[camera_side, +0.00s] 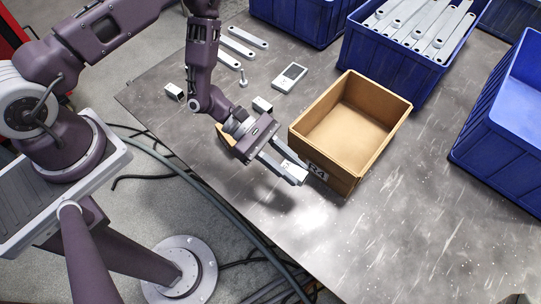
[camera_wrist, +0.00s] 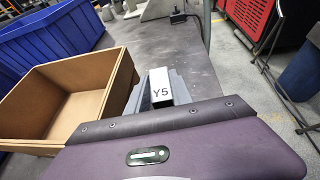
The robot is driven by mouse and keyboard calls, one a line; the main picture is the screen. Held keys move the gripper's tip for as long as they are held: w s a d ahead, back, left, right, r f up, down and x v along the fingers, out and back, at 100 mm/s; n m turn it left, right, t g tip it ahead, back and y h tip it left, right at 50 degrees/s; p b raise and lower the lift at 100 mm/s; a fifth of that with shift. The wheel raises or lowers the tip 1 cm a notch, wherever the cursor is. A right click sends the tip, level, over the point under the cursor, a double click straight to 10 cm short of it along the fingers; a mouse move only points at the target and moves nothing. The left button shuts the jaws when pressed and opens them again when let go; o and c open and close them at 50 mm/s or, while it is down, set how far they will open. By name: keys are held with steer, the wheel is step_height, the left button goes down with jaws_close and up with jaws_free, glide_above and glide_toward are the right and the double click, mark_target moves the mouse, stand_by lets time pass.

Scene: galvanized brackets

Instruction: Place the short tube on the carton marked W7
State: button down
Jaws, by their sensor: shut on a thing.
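My gripper (camera_side: 286,170) is shut on a pale square tube (camera_wrist: 160,82) with a white label reading Y5. It holds the tube above the table, close to the left of an open brown carton (camera_side: 375,150). The carton's front label reads R4 in the side view. The same carton shows at the left of the wrist view (camera_wrist: 112,100) and looks empty. No marking W7 is readable in either view. Two other short square tubes lie on the table, one farther left (camera_side: 175,91) and one behind my gripper (camera_side: 262,104).
A blue bin (camera_side: 385,68) holding several long brackets stands behind the carton. Another blue bin (camera_side: 500,165) stands at the right. The table's front right is clear.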

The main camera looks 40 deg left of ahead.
steer(key=w+a+r+n+t, duration=0.1)
steer(key=a+r+n+t, duration=0.15)
steer(key=a, duration=0.85)
steer(key=w+a+r+n+t, duration=0.1)
steer(key=a+r, duration=0.2)
steer(key=a, duration=0.8)
steer(key=shift+y, duration=0.4)
step_height(320, 180, down, 9)
steer(key=shift+s+f, duration=0.1)
steer(key=shift+f, duration=0.05)
steer(key=shift+f, duration=0.1)
steer(key=c, duration=1.1)
jaws_free()
